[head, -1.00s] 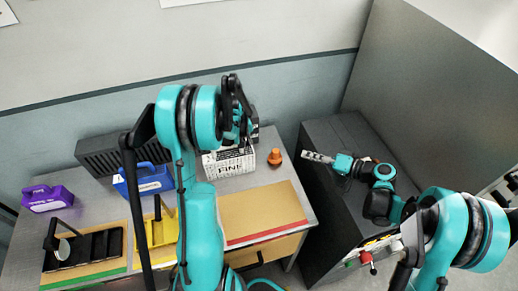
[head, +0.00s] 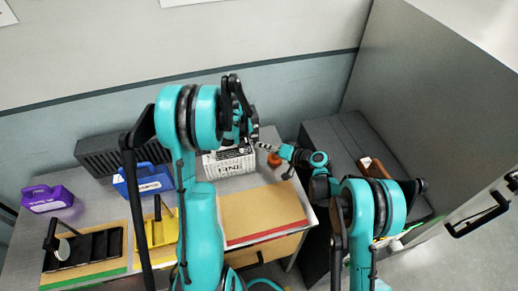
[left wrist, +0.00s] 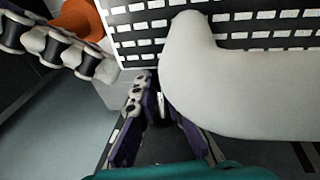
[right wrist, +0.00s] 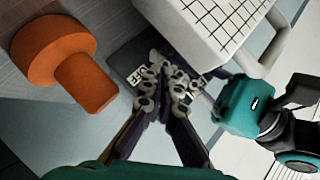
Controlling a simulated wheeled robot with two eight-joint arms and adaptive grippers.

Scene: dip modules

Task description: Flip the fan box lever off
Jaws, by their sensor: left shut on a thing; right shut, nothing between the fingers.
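The fan box (head: 235,166) is a white box with a dark grille, on the table near its back right edge. It also shows in the left wrist view (left wrist: 240,50) and the right wrist view (right wrist: 220,22). My left gripper (left wrist: 153,98) is shut on what looks like its pale handle (left wrist: 205,85); the grip is partly hidden. My right gripper (right wrist: 166,80) is shut and empty, close beside the box, over a dark plate marked "OFF" (right wrist: 138,72). The lever cannot be made out; the right fingers cover part of the plate. Contact cannot be told.
An orange knob-shaped piece (right wrist: 62,62) stands close beside the right gripper. Blue (head: 143,181) and purple (head: 47,199) boxes sit left on the table. A dark cabinet (head: 340,140) stands at right. The tan board (head: 265,215) in front is clear.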

